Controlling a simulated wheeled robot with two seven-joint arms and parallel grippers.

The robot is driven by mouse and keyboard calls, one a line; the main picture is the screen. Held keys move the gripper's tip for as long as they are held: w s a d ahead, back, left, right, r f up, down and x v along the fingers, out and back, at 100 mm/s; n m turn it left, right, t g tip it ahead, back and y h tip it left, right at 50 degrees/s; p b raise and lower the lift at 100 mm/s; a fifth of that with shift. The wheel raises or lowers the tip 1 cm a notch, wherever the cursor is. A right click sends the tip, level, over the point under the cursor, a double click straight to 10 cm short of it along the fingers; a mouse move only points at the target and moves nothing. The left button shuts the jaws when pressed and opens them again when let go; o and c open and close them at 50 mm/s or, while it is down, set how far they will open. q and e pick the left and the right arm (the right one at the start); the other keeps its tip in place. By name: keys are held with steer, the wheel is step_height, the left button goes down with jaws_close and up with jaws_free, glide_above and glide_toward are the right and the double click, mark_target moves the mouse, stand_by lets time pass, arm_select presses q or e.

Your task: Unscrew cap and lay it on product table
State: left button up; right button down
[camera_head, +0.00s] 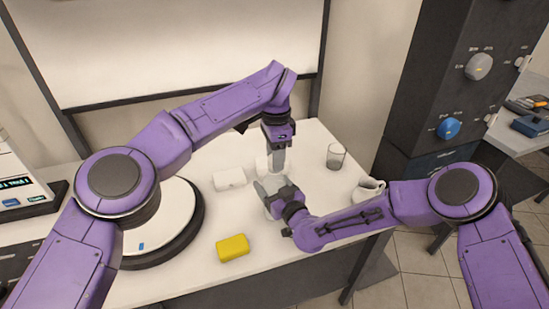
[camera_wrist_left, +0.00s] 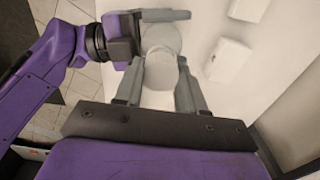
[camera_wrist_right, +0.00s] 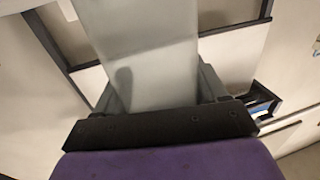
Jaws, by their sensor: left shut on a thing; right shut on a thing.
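My left gripper (camera_head: 277,158) points down from above, shut on a pale cap-like piece (camera_wrist_left: 159,68) between its fingers. My right gripper (camera_head: 271,188) comes in from the right, low over the white table (camera_head: 300,235), and is shut on a pale grey bottle (camera_wrist_right: 150,60). The bottle fills the middle of the right wrist view. In the left wrist view, the right gripper's fingers lie around the pale round body just beyond the left fingertips. I cannot tell whether the cap and bottle are joined. The grippers hide much of both in the head view.
A white box (camera_head: 229,179) and a yellow block (camera_head: 232,248) lie on the table. A glass (camera_head: 336,156) and a white mug (camera_head: 368,190) stand at right. A round white platform (camera_head: 160,222) is at left. The table front between block and right arm is clear.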

arm_select(q)
steer(key=shift+s+d+r, duration=0.15)
steer(key=shift+d+r, duration=0.1)
steer(key=shift+r, duration=0.35)
arm_select(e)
steer(key=shift+s+f, duration=0.2)
steer(key=shift+f, duration=0.1)
arm_select(q)
steer(key=shift+a, duration=0.1)
steer(key=shift+r, duration=0.1)
steer(key=shift+r, duration=1.85)
steer(key=shift+a, duration=0.1)
arm_select(e)
steer(key=shift+c, duration=0.2)
jaws_free()
arm_select(q)
steer(key=shift+w+f, duration=0.1)
steer(key=shift+w, duration=0.15)
arm_select(e)
steer(key=shift+o, duration=0.2)
steer(key=shift+w, duration=0.2)
